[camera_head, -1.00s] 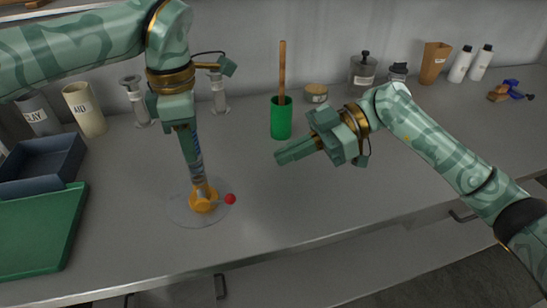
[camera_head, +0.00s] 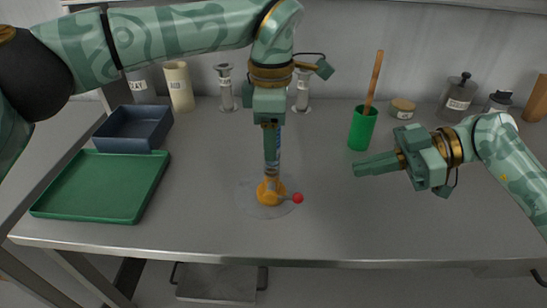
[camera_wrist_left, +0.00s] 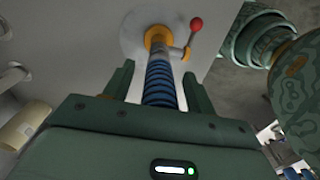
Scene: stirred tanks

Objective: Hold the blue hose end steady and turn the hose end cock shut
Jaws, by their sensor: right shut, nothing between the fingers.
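The blue hose end (camera_wrist_left: 160,82) stands upright from the bench. Its orange cock (camera_head: 269,191) is at the bottom, on a pale round disc, with a lever ending in a red ball (camera_head: 298,198) pointing right. The cock (camera_wrist_left: 157,37) and red ball (camera_wrist_left: 196,24) also show in the left wrist view. My left gripper (camera_head: 271,166) points down over the hose. In the left wrist view its fingers (camera_wrist_left: 160,78) stand either side of the hose, with narrow gaps visible, so it looks open. My right gripper (camera_head: 357,168) is shut and empty, above the bench, right of the red ball.
A green tray (camera_head: 100,207) and a dark blue bin (camera_head: 112,146) lie at the left. A green cup (camera_head: 362,131) with a wooden handle stands behind my right gripper. Jars and metal fittings line the back wall. The bench between the cock and my right gripper is clear.

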